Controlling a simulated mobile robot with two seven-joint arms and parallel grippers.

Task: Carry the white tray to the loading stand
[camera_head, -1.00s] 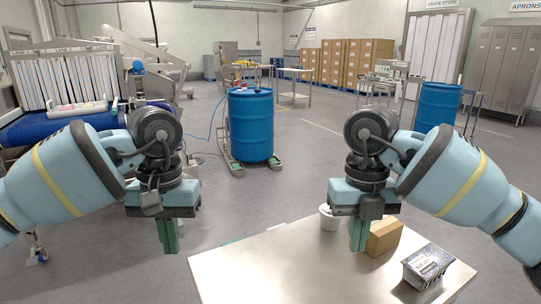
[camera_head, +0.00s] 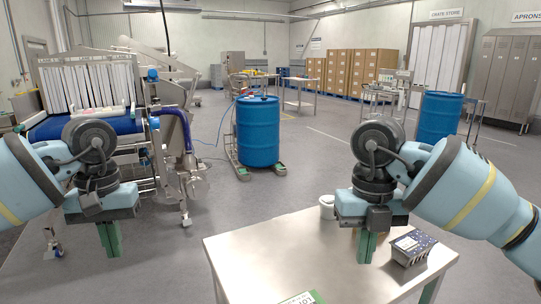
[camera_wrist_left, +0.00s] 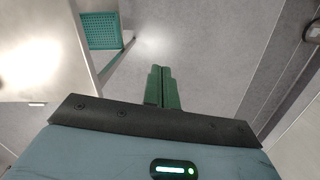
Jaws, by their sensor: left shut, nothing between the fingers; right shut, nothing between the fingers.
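A pale, tray-like thing (camera_head: 98,113) lies on the blue belt of the conveyor (camera_head: 50,128) at the left; it is small in view, and I cannot be sure it is the white tray. My left gripper (camera_head: 109,240) hangs fingers down in front of the conveyor, apart from it, shut and empty. Its shut green fingers also show in the left wrist view (camera_wrist_left: 162,88). I cannot tell which thing is the loading stand.
The steel table (camera_head: 270,255) holds a white cup (camera_head: 327,208) and a dark patterned box (camera_head: 411,247). A blue drum (camera_head: 258,133) stands beyond it. A green perforated panel (camera_wrist_left: 100,31) shows in the left wrist view. Open floor lies between conveyor and drum.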

